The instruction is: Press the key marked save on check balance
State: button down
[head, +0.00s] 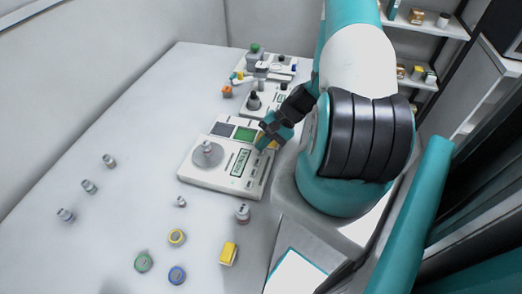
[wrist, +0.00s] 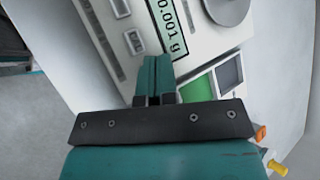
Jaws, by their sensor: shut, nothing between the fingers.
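My gripper (head: 267,133) is shut and empty over the balance's right side. In the wrist view its fingers (wrist: 154,62) point at the display end; contact cannot be told.
Another balance (head: 270,99) and further gear (head: 265,65) stand behind. Several weights lie at the left and front, with a grey weight (head: 243,212), a yellow block (head: 228,253) and coloured discs (head: 176,237). The table's left back is clear.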

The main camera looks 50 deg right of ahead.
aim_at(262, 152)
jog(key=shift+f, duration=0.1)
jog(key=shift+f+b, duration=0.3)
jog(key=shift+f, duration=0.05)
jog(key=shift+f, duration=0.35)
dwell(0.5)
jog(key=shift+r, duration=0.1)
jog(key=shift+r+p, duration=0.4)
jog(key=shift+r, duration=0.3)
jog(key=shift+r, duration=0.1)
notch_tip(262, 152, up, 5)
jog(key=p, duration=0.4)
dwell(1.0)
